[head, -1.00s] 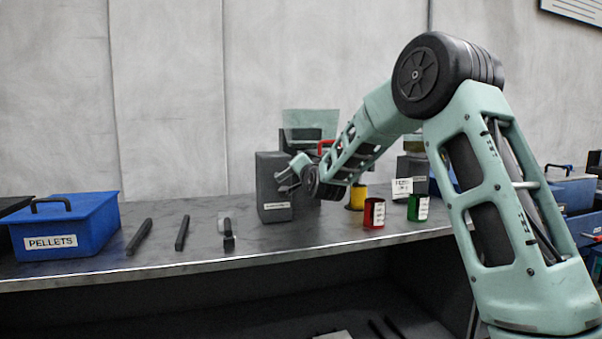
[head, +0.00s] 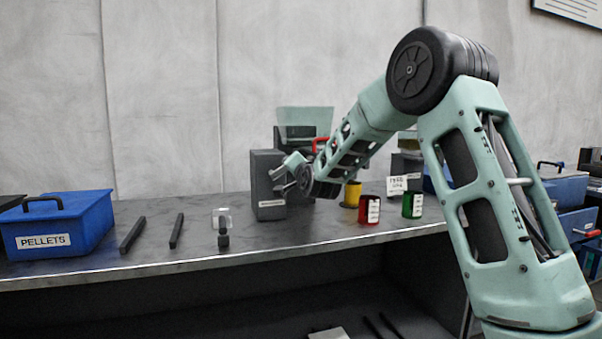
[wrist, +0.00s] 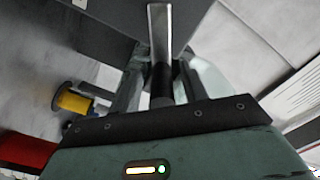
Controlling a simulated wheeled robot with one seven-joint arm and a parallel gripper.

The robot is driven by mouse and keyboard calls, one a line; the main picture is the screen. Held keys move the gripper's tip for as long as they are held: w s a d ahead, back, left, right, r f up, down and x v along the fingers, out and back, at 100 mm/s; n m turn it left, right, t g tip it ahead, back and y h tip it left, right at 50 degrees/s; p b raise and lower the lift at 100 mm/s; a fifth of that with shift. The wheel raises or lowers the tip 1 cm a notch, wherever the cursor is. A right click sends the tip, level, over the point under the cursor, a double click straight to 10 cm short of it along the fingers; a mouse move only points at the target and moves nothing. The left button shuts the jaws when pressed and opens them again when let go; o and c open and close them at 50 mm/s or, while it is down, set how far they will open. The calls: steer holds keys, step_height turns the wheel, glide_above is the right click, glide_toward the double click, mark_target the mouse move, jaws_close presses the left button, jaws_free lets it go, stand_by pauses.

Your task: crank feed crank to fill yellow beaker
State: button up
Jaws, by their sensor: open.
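The dark grey feeder box (head: 265,180) stands at the back of the bench, under a pale see-through hopper (head: 305,120). In the wrist view a crank, a metal bar (wrist: 160,35) with a dark handle (wrist: 161,85), lies between my fingers. My gripper (head: 280,177) is open around the handle; whether the fingers touch it I cannot tell. The yellow beaker (head: 352,196) stands behind and right of my gripper, partly hidden by my wrist; it also shows in the wrist view (wrist: 75,101).
A red beaker (head: 369,210) and a green beaker (head: 412,206) stand near the front edge. A blue pellets bin (head: 85,225), two dark bars (head: 132,234) and a small clear-topped object (head: 222,228) are on the left. A second feeder (head: 406,165) stands right of the yellow beaker.

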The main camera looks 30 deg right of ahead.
steer(key=v, duration=1.7)
steer(key=shift+b, duration=0.35)
steer(key=shift+r, duration=0.2)
steer(key=w+d+n+p, duration=0.1)
steer(key=w+n+p, duration=0.2)
steer(key=p, duration=0.7)
steer(key=w+d+n+p, duration=0.2)
steer(key=w+p, duration=0.5)
steer(key=p, duration=0.4)
steer(key=w+d+n+p, duration=0.1)
steer(key=w+n+p, duration=0.3)
steer(key=p, duration=0.7)
steer(key=shift+x, duration=1.1)
